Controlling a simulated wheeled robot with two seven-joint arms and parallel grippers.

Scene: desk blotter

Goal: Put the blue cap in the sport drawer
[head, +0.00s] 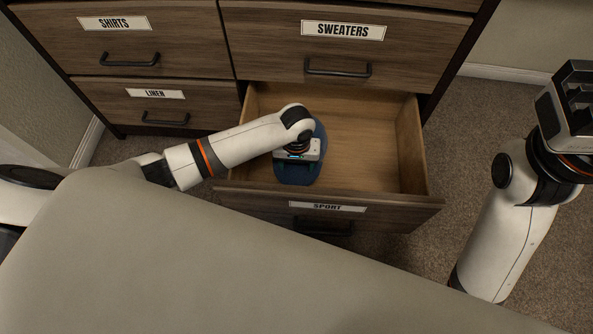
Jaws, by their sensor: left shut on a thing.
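The blue cap (297,176) shows in the head view beneath my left gripper (298,160), over the left part of the open drawer labelled SPORT (403,150). My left gripper points down and is shut on the cap; its wrist hides the fingertips and much of the cap. I cannot tell whether the cap touches the drawer floor. The rest of the drawer is empty. My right gripper (577,95) is raised at the right edge, away from the drawer, and its fingers are not clear.
The wooden dresser has closed drawers labelled SHIRTS (113,23), LINEN (155,93) and SWEATERS (343,30). The open drawer's front (330,206) sticks out towards me. Carpet (475,130) lies clear to the right.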

